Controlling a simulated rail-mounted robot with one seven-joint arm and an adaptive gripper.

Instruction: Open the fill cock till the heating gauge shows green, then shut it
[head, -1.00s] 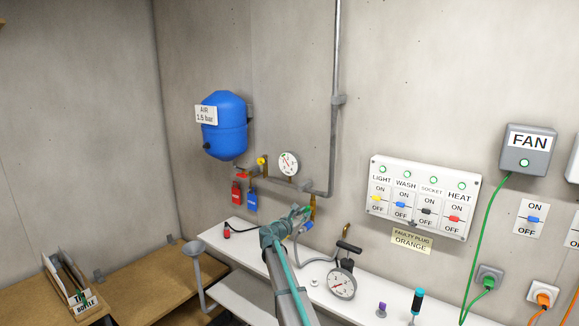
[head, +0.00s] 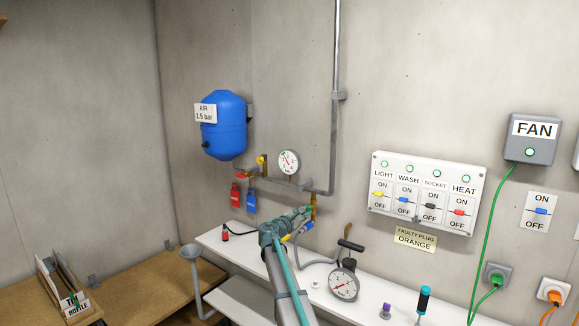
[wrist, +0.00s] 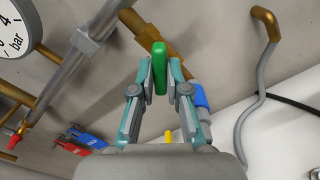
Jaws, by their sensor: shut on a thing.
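The fill cock is on the brass pipe fitting (head: 313,205) below the wall pipe. Its green handle (wrist: 160,68) stands between my fingertips in the wrist view. My gripper (wrist: 160,75) is shut on this green handle, which is mostly hidden in the head view, where my gripper (head: 305,213) reaches the fitting from the front. The round white heating gauge (head: 289,161) is on the pipe to the upper left. Its needle is too small to read surely, and I cannot tell its colour zone. Part of its dial (wrist: 12,30) shows in the wrist view.
A blue vessel (head: 224,125) hangs left of the gauge, with red (head: 235,194) and blue (head: 252,199) tags below. A hand pump with dial (head: 343,286) stands on the white bench (head: 220,240). A grey hose (wrist: 250,110) runs beside the fitting. A switch panel (head: 424,195) is right.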

